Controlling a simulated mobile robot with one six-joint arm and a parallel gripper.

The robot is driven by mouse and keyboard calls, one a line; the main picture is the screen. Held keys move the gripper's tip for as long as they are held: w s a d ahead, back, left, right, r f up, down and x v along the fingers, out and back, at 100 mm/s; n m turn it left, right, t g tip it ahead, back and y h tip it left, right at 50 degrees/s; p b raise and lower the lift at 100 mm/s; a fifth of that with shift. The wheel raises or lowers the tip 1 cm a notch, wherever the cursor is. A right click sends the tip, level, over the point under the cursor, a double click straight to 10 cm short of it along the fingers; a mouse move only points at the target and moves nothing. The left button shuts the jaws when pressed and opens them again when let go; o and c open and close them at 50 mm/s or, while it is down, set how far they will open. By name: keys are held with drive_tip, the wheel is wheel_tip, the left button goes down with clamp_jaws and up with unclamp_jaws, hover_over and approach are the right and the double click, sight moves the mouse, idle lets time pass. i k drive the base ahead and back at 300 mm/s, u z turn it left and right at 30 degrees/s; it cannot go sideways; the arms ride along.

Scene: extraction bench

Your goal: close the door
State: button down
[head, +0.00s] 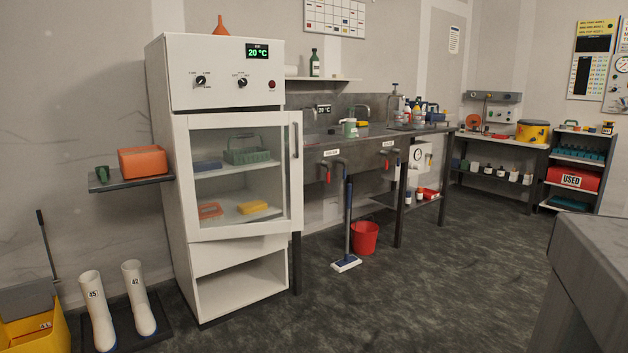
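The door (294,200) is the white-framed glass door on the tall white cabinet (170,90) at left of centre in the head view. It looks slightly ajar: its right edge stands out past the cabinet's right side, and its left edge stays at the cabinet. A dark vertical handle (297,140) is on its right frame. My gripper is not in view.
A small wall shelf (130,183) with an orange box is left of the cabinet. White boots (98,310) stand below it. A mop (348,225) and red bucket (364,238) are right of the door. Dark floor in front is clear; a grey bench (590,260) is at right.

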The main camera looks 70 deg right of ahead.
sight(182, 124)
drive_tip(key=u, duration=0.1)
drive_tip(key=k, duration=1.3)
drive_tip(key=z, duration=1.05)
drive_tip(key=i, duration=1.95)
drive_tip(key=z, duration=0.05)
